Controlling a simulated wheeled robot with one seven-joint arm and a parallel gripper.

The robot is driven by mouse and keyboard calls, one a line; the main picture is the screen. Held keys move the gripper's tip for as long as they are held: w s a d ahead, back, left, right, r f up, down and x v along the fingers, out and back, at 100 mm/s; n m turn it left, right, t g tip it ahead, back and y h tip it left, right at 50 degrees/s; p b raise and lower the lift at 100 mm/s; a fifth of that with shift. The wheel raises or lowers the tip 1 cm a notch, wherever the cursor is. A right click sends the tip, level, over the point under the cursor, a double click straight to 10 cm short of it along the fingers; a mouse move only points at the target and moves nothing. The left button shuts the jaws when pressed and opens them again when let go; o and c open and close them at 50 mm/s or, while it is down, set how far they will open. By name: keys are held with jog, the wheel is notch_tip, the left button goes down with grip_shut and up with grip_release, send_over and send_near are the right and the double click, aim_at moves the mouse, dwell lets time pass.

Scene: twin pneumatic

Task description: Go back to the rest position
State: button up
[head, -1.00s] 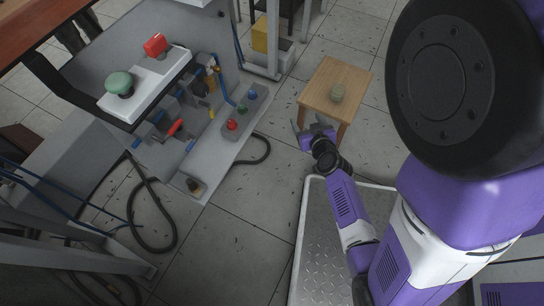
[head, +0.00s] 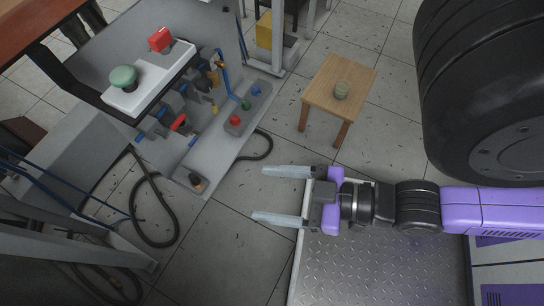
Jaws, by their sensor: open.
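My gripper (head: 282,195) is open and empty in the head view, its two pale fingers spread apart and pointing left. It hangs over the left edge of the grey tread-plate platform (head: 345,265), with bare floor beyond the fingertips. My purple and black arm reaches in from the right edge. The gripper touches nothing that I can see.
A grey workstation at left carries a white box with a green button (head: 123,77) and a red switch (head: 160,39). Its base plate (head: 213,140) holds red, green and blue buttons. A black cable (head: 166,215) lies on the floor. Tiled floor between is clear.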

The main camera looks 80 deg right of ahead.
jog(key=shift+r, duration=0.15)
notch_tip(320, 180, up, 28)
jog(key=p, duration=2.8)
